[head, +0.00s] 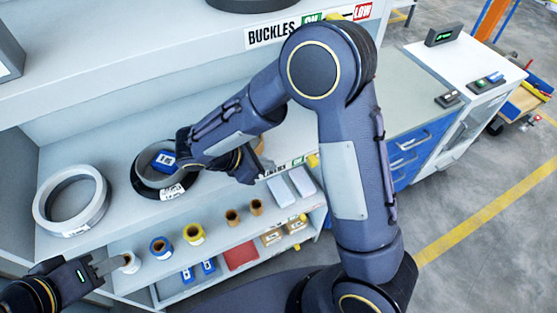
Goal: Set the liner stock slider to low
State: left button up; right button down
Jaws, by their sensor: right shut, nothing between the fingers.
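The liner label strip (284,169) is on the front edge of the middle shelf, partly hidden behind my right gripper. A green patch shows on it, with a small yellow slider tab (313,161) at its right end, seemingly over the spot where a red LOW patch would be. My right gripper (251,172) is shut and empty, just left of the label; I cannot tell whether it touches anything. My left gripper (112,265) is low at the left, its fingers pointing right, beside a white roll (130,262); its opening is unclear.
The upper shelf has a BUCKLES label (272,34) with green and red LOW patches. A white ring coil (71,200) and a dark coil (150,185) lie on the middle shelf. Small rolls (193,234) stand below. A grey-topped bench (410,95) is at the right.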

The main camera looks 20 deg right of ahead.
aim_at(312, 160)
jog(key=d+f+p, duration=0.1)
jog(key=d+f, duration=0.1)
jog(key=d, duration=0.1)
jog(key=d+f+p, duration=0.1)
jog(key=d+f, duration=0.1)
jog(key=d, duration=0.1)
jog(key=d+f+p, duration=0.1)
jog(key=d+f, duration=0.1)
jog(key=d, duration=0.2)
jog(key=shift+w, duration=0.35)
jog(key=shift+d, duration=0.1)
jog(key=d+b, duration=0.1)
jog(key=d, duration=0.2)
jog(key=shift+w+d, duration=0.15)
jog(key=shift+d, duration=0.5)
jog(key=shift+a+r, duration=0.1)
